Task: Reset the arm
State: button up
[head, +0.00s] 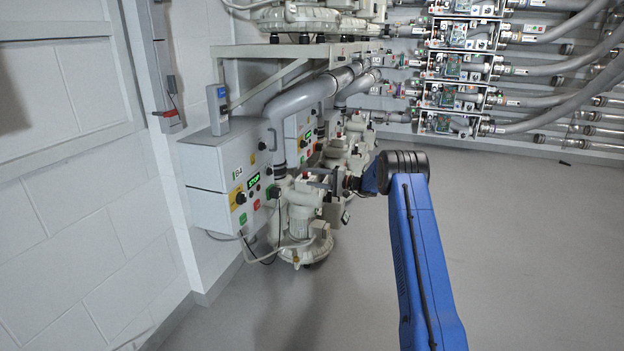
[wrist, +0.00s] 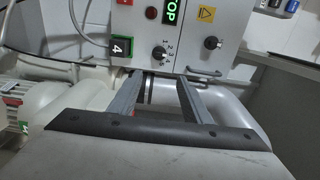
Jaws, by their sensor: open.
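My blue arm (head: 422,260) reaches up from the lower right, with its black joint (head: 404,165) at the bend. My gripper (head: 314,178) points left towards the front blower's control box (head: 213,170). In the wrist view my gripper (wrist: 164,78) is open, its two grey fingers apart with nothing held between them. Beyond the fingertips are the control box's face (wrist: 185,45) with a dark selector knob (wrist: 211,42), a lit green display and a grey pipe (wrist: 220,100). I cannot tell whether the fingertips touch anything.
Cream blower units (head: 303,225) stand in a row along the left wall, under a shelf (head: 262,52) and grey bent pipes (head: 305,95). A rack of tube diverters (head: 460,70) with long hoses fills the back wall. The grey floor (head: 520,230) at right is clear.

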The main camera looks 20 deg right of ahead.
jog(key=shift+r, duration=0.1)
jog(key=s+a+r+n+g+h, duration=0.1)
jog(key=s+a+r+g, duration=0.1)
jog(key=s+a+r, duration=0.5)
jog(key=s+a+r+n+g+h, duration=0.15)
jog(key=s+r, duration=0.25)
jog(key=s, duration=0.5)
jog(key=s+a+r+n+g+h, duration=0.1)
jog(key=s+a+r+g, duration=0.2)
jog(key=s+a+r, duration=0.4)
jog(key=s+a+r+n+g+h, duration=0.1)
jog(key=s+r+n+h, duration=0.2)
jog(key=s, duration=2)
jog(key=s+d+f+h, duration=0.2)
jog(key=s, duration=0.9)
jog(key=s+d+f+t+h, duration=0.1)
jog(key=s+d+f+h, duration=0.2)
jog(key=s, duration=0.8)
jog(key=s+d+f+h, duration=0.3)
jog(key=s, duration=0.8)
jog(key=shift+d+n+t, duration=0.15)
jog(key=shift+n+t, duration=0.2)
